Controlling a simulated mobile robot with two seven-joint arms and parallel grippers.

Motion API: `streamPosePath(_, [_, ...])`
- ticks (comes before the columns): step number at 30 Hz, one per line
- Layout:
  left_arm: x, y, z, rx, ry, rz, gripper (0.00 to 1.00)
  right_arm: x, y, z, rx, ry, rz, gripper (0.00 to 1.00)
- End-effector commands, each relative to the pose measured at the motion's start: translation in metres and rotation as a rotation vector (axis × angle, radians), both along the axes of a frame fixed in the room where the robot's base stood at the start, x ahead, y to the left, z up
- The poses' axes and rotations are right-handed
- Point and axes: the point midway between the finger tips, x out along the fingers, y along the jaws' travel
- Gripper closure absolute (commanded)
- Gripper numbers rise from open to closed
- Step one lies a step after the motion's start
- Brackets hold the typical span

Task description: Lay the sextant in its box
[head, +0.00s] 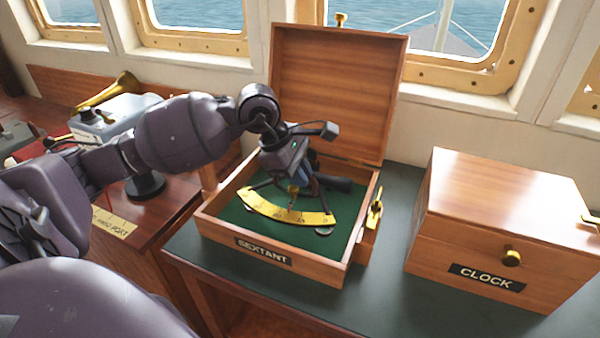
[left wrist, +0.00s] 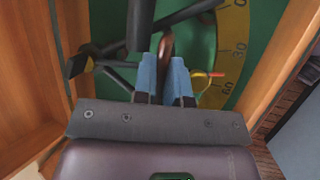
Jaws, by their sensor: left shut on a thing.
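The sextant (head: 287,212), with a brass arc and dark frame, is inside the open wooden box labelled SEXTANT (head: 216,228), above its green lining. I cannot tell whether it touches the lining. My left gripper (head: 297,182) reaches down into the box, shut on the sextant. In the left wrist view the blue fingers (left wrist: 172,75) close around a brown handle (left wrist: 166,48), and the brass arc (left wrist: 232,50) lies to the right. The box lid (head: 338,90) stands upright at the back. My right gripper is not in view.
A closed wooden box labelled CLOCK (head: 500,235) stands to the right on the dark green top (head: 385,285). A brass latch (head: 375,208) is on the sextant box's right side. A desk with instruments (head: 110,118) is at the left, windows behind.

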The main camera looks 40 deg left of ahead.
Motion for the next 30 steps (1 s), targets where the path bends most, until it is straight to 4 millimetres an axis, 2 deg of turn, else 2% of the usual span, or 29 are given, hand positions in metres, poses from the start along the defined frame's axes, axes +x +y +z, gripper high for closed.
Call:
streamPosePath(24, [-0.0001, -0.0006, -0.006, -0.002, 0.0, 0.0, 1.0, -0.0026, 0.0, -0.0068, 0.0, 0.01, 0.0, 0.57])
streamPosePath(25, [-0.0001, -0.0007, -0.0061, -0.002, 0.0, 0.0, 0.86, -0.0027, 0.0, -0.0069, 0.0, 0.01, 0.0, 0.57])
streamPosePath(30, [-0.0003, -0.0005, -0.007, -0.002, 0.002, 0.0, 0.6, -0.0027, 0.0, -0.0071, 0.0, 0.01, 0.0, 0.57])
